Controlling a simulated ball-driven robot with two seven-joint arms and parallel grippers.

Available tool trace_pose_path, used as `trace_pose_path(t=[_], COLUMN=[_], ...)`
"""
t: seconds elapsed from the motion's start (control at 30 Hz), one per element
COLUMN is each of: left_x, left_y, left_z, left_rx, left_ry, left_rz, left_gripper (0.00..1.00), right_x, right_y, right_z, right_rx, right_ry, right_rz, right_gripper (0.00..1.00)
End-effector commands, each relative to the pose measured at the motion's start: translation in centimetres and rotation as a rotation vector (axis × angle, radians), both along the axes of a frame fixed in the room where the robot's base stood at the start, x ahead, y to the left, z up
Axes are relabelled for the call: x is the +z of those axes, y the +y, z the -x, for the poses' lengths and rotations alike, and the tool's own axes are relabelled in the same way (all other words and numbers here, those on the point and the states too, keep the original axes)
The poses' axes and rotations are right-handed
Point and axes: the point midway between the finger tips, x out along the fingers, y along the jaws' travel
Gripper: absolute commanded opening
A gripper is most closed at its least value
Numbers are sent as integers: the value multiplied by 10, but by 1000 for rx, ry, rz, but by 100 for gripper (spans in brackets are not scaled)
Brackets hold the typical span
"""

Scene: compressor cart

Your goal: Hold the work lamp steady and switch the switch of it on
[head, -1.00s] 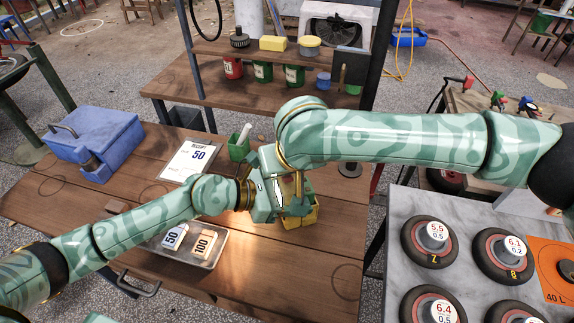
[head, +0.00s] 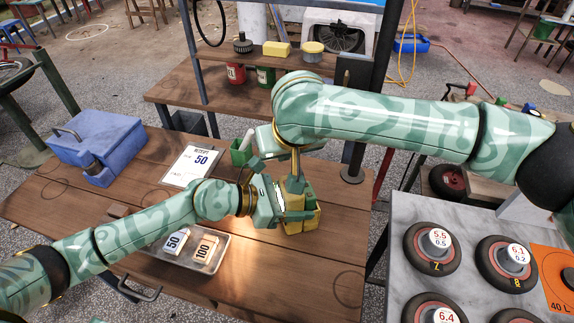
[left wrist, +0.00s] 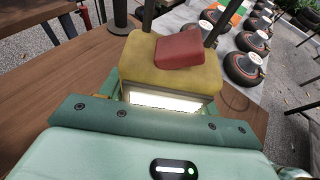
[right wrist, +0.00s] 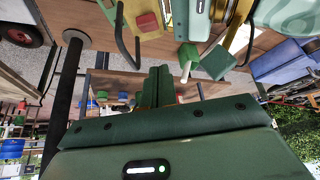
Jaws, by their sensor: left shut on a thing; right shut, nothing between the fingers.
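The work lamp (head: 295,226) is a yellow block on the wooden table, with a dark handle. In the left wrist view, the lamp (left wrist: 142,58) shows a red switch (left wrist: 182,47) on its top and a bright white strip (left wrist: 165,101) on its near face. My left gripper (head: 297,207) is shut on the lamp's body from the left. My right gripper (right wrist: 158,85) is shut and empty, above the lamp and apart from the switch. The lamp (right wrist: 177,18) and red switch (right wrist: 148,22) also show in the right wrist view. In the head view my right arm hides part of the lamp.
A metal tray (head: 219,256) with tags marked 50 and 100 lies left of the lamp, on brightly lit wood. The table's front right is clear.

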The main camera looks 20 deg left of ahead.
Motion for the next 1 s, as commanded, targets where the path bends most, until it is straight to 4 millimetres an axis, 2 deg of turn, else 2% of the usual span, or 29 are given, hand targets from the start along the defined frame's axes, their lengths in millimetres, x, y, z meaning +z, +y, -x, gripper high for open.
trace_pose_path(t=[0.03, 0.2, 0.4, 0.6, 1.0], left_x=[0, 0, 0, 0, 0], left_y=[-1, 0, -1, 0, 0], left_z=[0, 1, 1, 1, 1], left_rx=[-1, -1, -1, -1, -1], left_ry=[1, 1, 1, 1, 1], left_rz=[1, 1, 1, 1, 1], left_gripper=[23, 23, 23, 23, 23], right_x=[10, 51, 87, 102, 104], right_y=[3, -3, -7, -9, -9], right_z=[-5, 4, 10, 14, 14], right_rx=[-2, 1, 0, 0, 0], right_ry=[-1, -4, -3, 1, 2], right_rz=[-2, -2, -1, 0, -1], right_gripper=[0, 0, 0, 0, 0])
